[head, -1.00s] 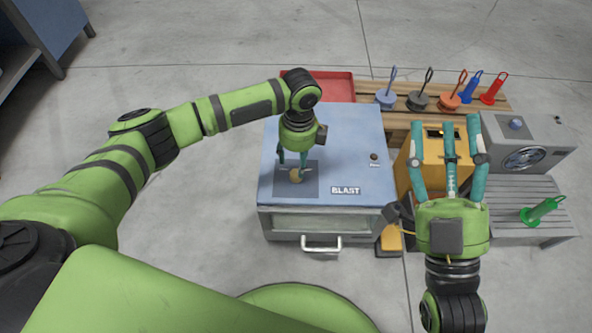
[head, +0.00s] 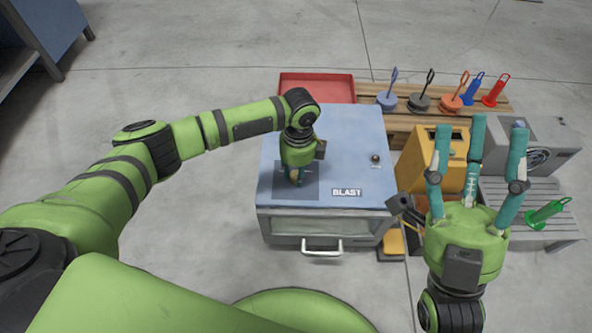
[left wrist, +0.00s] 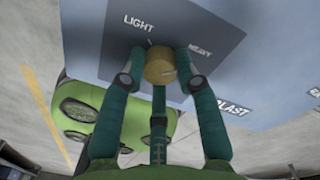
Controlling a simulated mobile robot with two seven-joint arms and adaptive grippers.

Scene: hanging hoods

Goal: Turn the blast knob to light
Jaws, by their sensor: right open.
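The blast knob (left wrist: 160,68) is round and yellow-brown on a dark panel (left wrist: 205,28) on top of the blue hood box (head: 345,150). In the left wrist view the LIGHT label (left wrist: 139,22) is up and left of the knob, and the HEAVY label (left wrist: 200,52) is to its right. A small pale mark shows at the knob's upper edge. My left gripper (head: 295,180) points down over the panel; its fingers (left wrist: 160,60) close against both sides of the knob. In the head view they mostly hide it. My right gripper (head: 480,132) is open and empty, right of the box.
A BLAST label (head: 347,192) and a small dark knob (head: 375,158) are on the box top. A yellow box (head: 425,145), grey fan unit (head: 545,145) and green-handled tool (head: 548,211) stand right. A red tray (head: 317,87) and several handled tools on a wooden rack (head: 400,104) lie behind.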

